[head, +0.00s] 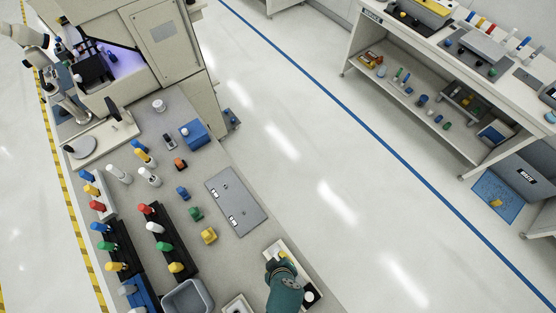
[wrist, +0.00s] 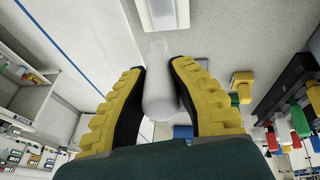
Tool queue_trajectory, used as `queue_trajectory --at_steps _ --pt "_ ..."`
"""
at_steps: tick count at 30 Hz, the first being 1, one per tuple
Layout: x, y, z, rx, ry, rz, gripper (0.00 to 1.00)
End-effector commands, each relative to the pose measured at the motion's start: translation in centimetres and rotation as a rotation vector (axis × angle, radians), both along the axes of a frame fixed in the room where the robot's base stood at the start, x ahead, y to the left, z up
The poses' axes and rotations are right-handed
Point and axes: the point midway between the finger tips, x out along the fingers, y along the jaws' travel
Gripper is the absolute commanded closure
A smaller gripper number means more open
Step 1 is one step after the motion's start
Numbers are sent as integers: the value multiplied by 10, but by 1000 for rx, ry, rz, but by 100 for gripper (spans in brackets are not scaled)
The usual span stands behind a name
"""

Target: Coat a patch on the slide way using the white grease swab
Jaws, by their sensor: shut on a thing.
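My gripper (wrist: 158,66) has ridged yellow fingers and is shut on a smooth whitish, bottle-shaped piece (wrist: 163,95), which I take for the white grease swab. Its narrow end points away from the palm, towards a bright pale rectangle (wrist: 150,8) at the top of the wrist view. In the head view my gripper (head: 279,264) is over a white rectangular tray or plate (head: 272,248) at the bench's near right edge and covers much of it.
Left of my gripper lie a yellow block (head: 209,236), a grey plate (head: 236,200) and a grey bin (head: 188,297). Racks of coloured swabs (head: 170,245) line the left side. Two loose white pieces (head: 149,177) stand farther back. The floor aisle to the right is clear.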

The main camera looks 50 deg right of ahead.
Motion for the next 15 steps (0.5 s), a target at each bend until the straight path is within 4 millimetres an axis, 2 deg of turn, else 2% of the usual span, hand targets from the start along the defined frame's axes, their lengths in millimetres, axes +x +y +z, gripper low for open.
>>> queue_trajectory --at_steps 1,6,15 --pt "0 0 9 0 -1 -1 100" --pt "-1 -1 22 0 1 -2 100" --pt "0 -1 24 0 1 -2 100"
